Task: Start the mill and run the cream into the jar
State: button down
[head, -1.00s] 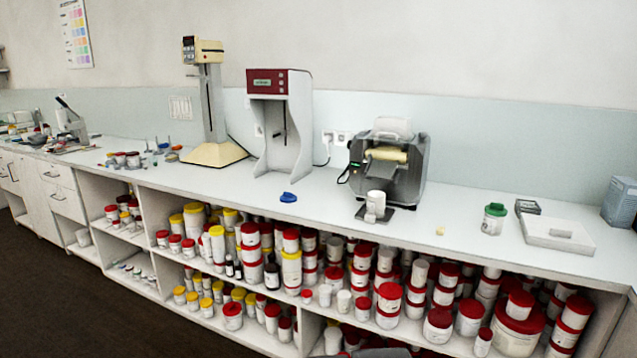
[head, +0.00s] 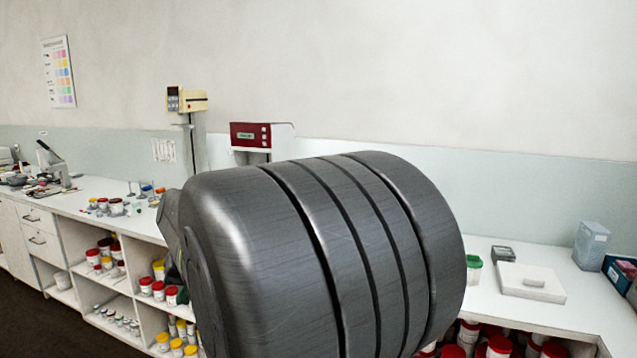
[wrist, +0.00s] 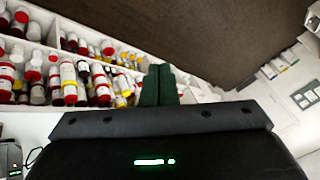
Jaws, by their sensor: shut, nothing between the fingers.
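My gripper (wrist: 158,85) shows in the wrist view as two dark green fingers pressed together and empty, over the shelves and bench edge. In the head view, my large grey arm link fills the middle and hides the mill's place, so neither the mill nor the white jar in front of it can be seen there. A grey machine (wrist: 10,158) with a small green light, probably the mill, is cut off at the wrist view's lower left, apart from the fingers. A jar with a green lid (head: 473,268) is partly visible just right of my arm link.
A white flat device (head: 530,283) and a grey-blue box (head: 590,246) stand on the right of the bench. A red-fronted machine (head: 262,135) and a cream-topped stand (head: 188,100) are behind at left. Shelves below hold many jars (wrist: 68,82).

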jog(key=a+r+n+y+p, duration=0.1)
jog(key=a+r+y+p, duration=0.1)
jog(key=a+r, duration=0.8)
jog(key=a, duration=0.3)
jog(key=shift+s+r+n+g+y, duration=0.2)
jog(key=shift+r+n+g+y, duration=0.05)
jog(key=shift+n+g+y, duration=0.15)
